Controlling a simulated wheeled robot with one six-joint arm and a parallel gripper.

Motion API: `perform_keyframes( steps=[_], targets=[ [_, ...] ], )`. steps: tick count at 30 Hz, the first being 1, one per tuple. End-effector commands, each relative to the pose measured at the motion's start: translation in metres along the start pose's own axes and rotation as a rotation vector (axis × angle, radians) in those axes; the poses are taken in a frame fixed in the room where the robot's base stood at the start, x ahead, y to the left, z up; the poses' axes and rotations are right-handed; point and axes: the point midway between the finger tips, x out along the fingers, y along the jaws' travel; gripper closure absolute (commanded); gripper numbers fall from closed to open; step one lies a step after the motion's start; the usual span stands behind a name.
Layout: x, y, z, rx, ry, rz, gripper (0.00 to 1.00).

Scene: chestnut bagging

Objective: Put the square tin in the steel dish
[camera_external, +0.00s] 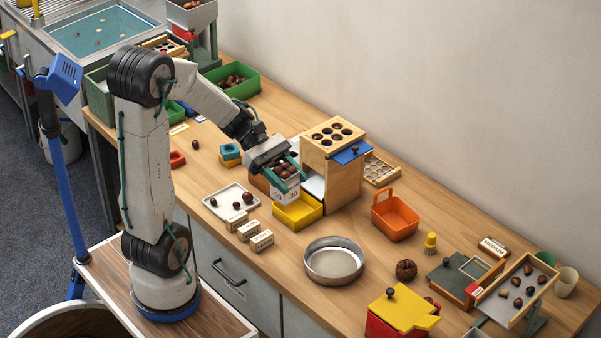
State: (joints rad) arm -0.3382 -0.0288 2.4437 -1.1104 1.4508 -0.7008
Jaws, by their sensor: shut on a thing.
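The steel dish (334,262) is round, shallow and empty, on the wooden bench in front of the drawers' right end. My gripper (281,171) has teal fingers and is shut on a small square pale container marked 30 with chestnuts at its top; it looks like the square tin (287,194). The tin is roughly upright, at the back left edge of the yellow tray, up and left of the dish. The fingers hide part of it, and I cannot tell how far it is above the bench.
A wooden dispenser box (333,165) stands close right of my gripper. The yellow tray (298,212) and small labelled blocks (249,231) lie left of the dish. An orange basket (395,215) and a yellow-lidded red box (401,314) stand right. Bare bench surrounds the dish.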

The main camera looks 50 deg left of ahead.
Motion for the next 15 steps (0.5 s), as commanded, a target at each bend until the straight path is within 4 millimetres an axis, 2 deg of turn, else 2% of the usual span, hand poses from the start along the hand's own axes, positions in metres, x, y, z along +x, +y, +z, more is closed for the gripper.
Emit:
perform_keyframes(
  steps=[5,15],
  targets=[
    [0.013,-0.032,0.004,0.027,0.001,-0.062,0.78],
    [0.034,-0.031,-0.047,0.019,-0.002,-0.063,0.78]
  ],
)
